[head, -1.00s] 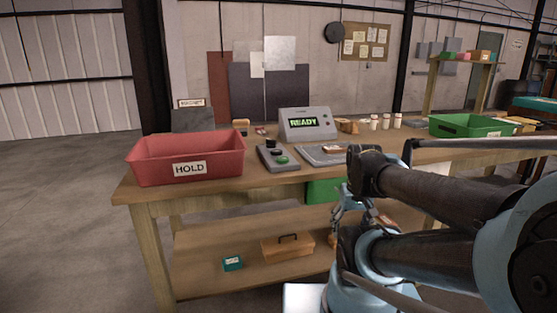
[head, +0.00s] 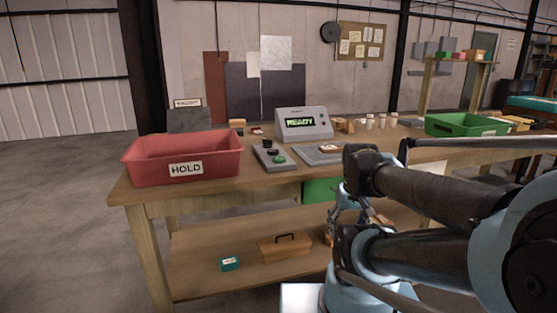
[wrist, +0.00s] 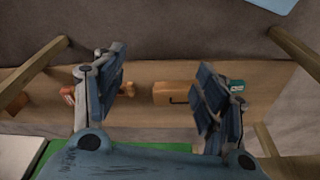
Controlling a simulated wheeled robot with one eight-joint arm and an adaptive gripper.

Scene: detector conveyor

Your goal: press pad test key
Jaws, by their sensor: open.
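A grey control box (head: 273,155) with a black part and a green button (head: 278,156) lies on the bench top. Beside it to the right is a flat grey pad (head: 311,156) with a small brown and white item on it. Behind them a grey detector unit (head: 303,124) shows "READY" in green. No key label is readable. My gripper is open and empty in the wrist view (wrist: 163,90), fingers spread above the lower shelf. In the head view my arm stands at the right, apart from the control box, and partly hides the bench front.
A red HOLD bin (head: 183,160) stands at the bench's left end, left of the control box. A green tray (head: 466,125) stands to the right. The lower shelf (head: 205,262) holds an orange toolbox (head: 285,247) and a small teal box (head: 229,263). Open floor lies left.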

